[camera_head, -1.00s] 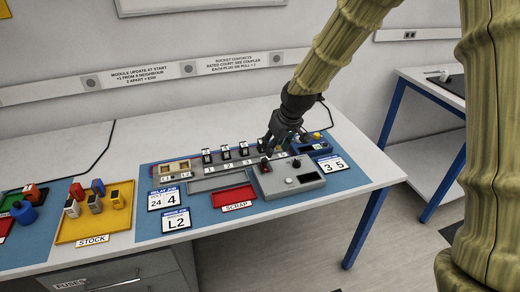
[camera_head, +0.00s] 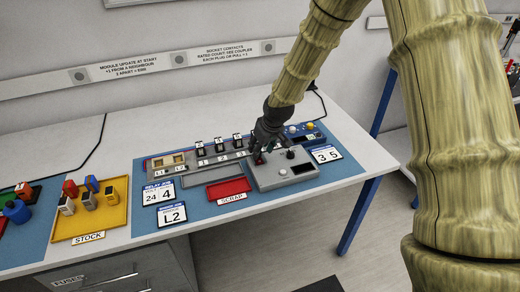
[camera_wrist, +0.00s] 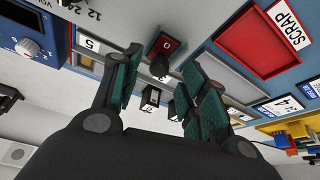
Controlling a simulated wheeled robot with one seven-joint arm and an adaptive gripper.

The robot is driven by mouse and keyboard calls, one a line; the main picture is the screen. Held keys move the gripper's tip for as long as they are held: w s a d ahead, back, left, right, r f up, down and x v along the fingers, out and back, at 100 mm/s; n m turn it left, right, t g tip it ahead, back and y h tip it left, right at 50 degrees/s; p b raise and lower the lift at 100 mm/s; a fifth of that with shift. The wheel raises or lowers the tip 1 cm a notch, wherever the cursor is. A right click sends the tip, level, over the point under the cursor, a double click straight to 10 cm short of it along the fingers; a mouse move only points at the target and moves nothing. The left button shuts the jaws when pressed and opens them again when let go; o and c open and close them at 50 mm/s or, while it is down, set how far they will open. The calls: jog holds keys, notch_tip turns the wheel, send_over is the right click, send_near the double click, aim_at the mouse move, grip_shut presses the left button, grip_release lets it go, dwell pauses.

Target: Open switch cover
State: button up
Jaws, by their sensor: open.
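The grey control box (camera_head: 285,171) stands on the blue mat and carries a small red part (camera_head: 258,158), which may be the switch cover. My gripper (camera_head: 261,151) points down over the left back part of the box. Whether the fingers touch anything is unclear. In the head view my gripper partly hides the box's back edge.
A red scrap tray (camera_head: 228,188) lies left of the box. Behind it stands a row of black modules (camera_head: 219,144) on a grey rail. A blue unit (camera_head: 304,134) with knobs is at the right back. A yellow stock tray (camera_head: 88,222) holds several coloured blocks.

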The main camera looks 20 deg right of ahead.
jog(key=shift+x, duration=0.95)
grip_shut()
